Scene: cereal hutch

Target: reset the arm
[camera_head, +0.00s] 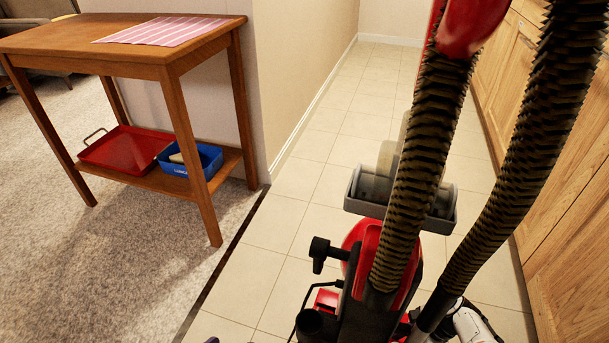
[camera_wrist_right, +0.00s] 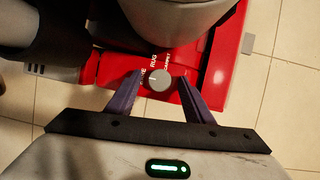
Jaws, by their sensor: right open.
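In the right wrist view my right gripper (camera_wrist_right: 158,76) is open over a red panel (camera_wrist_right: 221,72) of the vacuum cleaner. Its purple fingers stand on either side of a round grey knob (camera_wrist_right: 159,81). The knob has a small pointer mark and white lettering around it, including "RUG". I cannot tell whether the fingers touch it. The head view shows the red and black vacuum cleaner (camera_head: 371,262) in front of me, which hides the right gripper. A small purple tip at the bottom edge of that view may be my left gripper (camera_head: 212,340); its jaw state does not show.
Two ribbed hoses cross the right of the head view, before a grey bin (camera_head: 362,199). Wooden cabinets (camera_head: 565,190) line the right. A wooden table (camera_head: 165,72) at left holds a striped cloth, with a red tray and blue box below. Tiled floor (camera_head: 300,205) is clear between.

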